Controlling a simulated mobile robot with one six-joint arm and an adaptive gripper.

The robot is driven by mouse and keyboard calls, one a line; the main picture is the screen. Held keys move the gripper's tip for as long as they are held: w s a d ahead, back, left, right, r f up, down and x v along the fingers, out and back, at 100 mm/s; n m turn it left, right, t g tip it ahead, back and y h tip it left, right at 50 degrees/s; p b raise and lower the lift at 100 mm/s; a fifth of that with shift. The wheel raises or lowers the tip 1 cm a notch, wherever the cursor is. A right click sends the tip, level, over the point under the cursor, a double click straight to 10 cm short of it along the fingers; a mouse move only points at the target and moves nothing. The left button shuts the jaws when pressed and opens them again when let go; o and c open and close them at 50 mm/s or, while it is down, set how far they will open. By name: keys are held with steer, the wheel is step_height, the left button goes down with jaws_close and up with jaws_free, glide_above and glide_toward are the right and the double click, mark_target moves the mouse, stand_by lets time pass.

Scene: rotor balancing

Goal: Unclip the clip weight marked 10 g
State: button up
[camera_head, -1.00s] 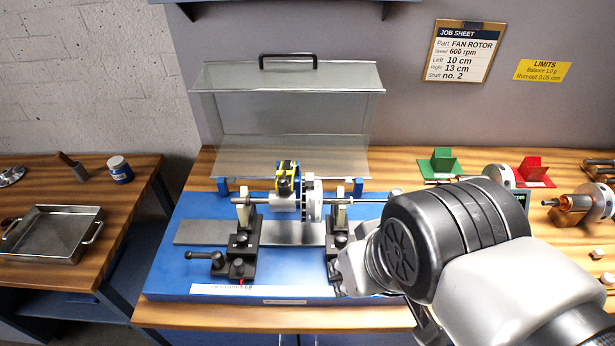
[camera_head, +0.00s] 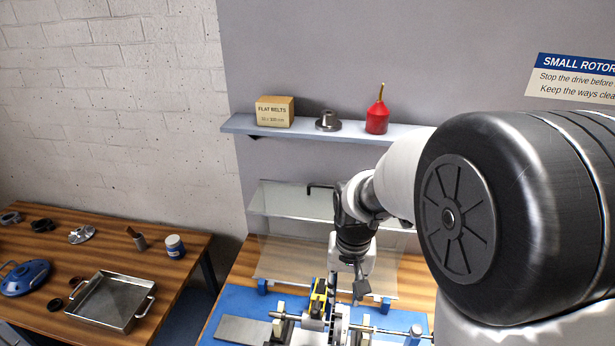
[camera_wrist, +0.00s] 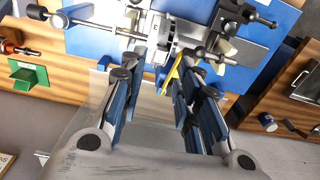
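My gripper (camera_head: 347,289) points down over the balancing stand, above the rotor's shaft (camera_head: 385,330). In the wrist view my gripper (camera_wrist: 163,72) is open, its two dark fingers apart with no object clearly held between them. The rotor's pale disc (camera_wrist: 158,32) lies just beyond the fingertips. A yellow and black part (camera_wrist: 172,74) of the stand shows beside the right finger; it also shows in the head view (camera_head: 318,298). I cannot make out a clip weight or any 10 g mark; my fingers and the rotor parts may hide it.
The clear guard (camera_head: 290,200) stands raised behind the stand. The blue base (camera_head: 240,300) lies under the rotor. A metal tray (camera_head: 110,302) is on the left table.

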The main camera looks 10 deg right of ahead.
mark_target(339, 308)
steer(key=shift+w+f+g+p, duration=0.15)
steer(key=shift+w+f+p, duration=0.3)
steer(key=shift+w, duration=0.2)
steer(key=shift+w+f+g+p, duration=0.15)
steer(key=shift+w+f+p, duration=0.2)
steer(key=shift+w+p, duration=0.2)
step_height(339, 308, down, 8)
steer(key=b, duration=0.6)
steer(key=shift+f, duration=0.15)
steer(key=shift+c, duration=0.4)
jaws_close()
steer(key=shift+r, duration=0.25)
steer(key=shift+r+p, duration=2.05)
steer(key=shift+r, duration=0.7)
